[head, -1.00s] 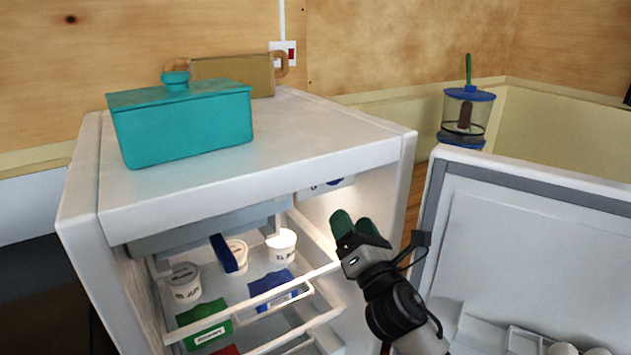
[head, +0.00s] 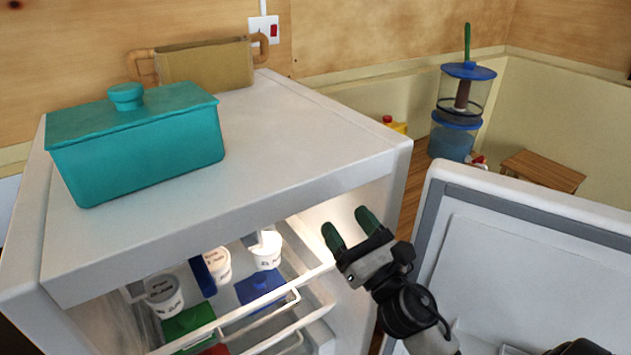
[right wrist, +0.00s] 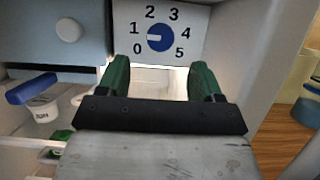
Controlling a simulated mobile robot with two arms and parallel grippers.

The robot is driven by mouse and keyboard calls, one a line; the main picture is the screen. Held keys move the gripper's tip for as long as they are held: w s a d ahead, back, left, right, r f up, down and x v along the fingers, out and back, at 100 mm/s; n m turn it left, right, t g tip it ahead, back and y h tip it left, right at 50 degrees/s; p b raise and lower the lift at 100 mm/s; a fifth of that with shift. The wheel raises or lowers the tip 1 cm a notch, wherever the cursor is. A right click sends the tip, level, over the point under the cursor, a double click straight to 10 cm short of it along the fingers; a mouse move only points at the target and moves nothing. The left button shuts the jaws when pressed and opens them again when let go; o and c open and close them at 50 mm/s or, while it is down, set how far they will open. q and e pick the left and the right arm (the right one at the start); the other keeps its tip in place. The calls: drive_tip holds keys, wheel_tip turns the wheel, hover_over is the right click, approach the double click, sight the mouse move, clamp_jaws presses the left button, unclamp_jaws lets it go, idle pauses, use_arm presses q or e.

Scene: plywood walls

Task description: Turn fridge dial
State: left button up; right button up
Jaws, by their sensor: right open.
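The fridge dial (right wrist: 160,37) is a round blue knob on a white plate numbered 0 to 5, inside the fridge near its ceiling. Its pale pointer mark lies toward the left, between 0 and 1. The dial is hidden in the head view. My right gripper (head: 346,229) is at the fridge opening, near the right inner wall. In the right wrist view its green fingers (right wrist: 158,78) are apart and empty, with the dial beyond and between them. The open fridge (head: 270,130) stands in front of me. My left gripper is not in view.
The open fridge door (head: 520,270) stands to the right of my right arm. Tubs (head: 165,293) and packets (head: 260,286) sit on the wire shelf below. A teal lidded box (head: 140,142) and a tan tray (head: 207,65) are on the fridge top.

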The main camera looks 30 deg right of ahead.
drive_tip(key=p+x, duration=0.2)
drive_tip(key=x, duration=0.6)
drive_tip(key=shift+p, duration=0.35)
drive_tip(key=shift+w+d+f, duration=0.1)
drive_tip(key=shift+w+f, duration=0.05)
drive_tip(key=c, duration=0.9)
drive_tip(key=shift+m, duration=0.4)
drive_tip(key=shift+m+g+h+p, duration=0.4)
drive_tip(key=shift+m+h, duration=0.95)
drive_tip(key=shift+m, duration=1)
drive_tip(key=shift+m+g+h+p, duration=0.2)
drive_tip(key=shift+m+h+p, duration=0.3)
drive_tip(key=shift+m+h, duration=1.35)
drive_tip(key=shift+m+y, duration=0.5)
drive_tip(key=shift+m, duration=0.1)
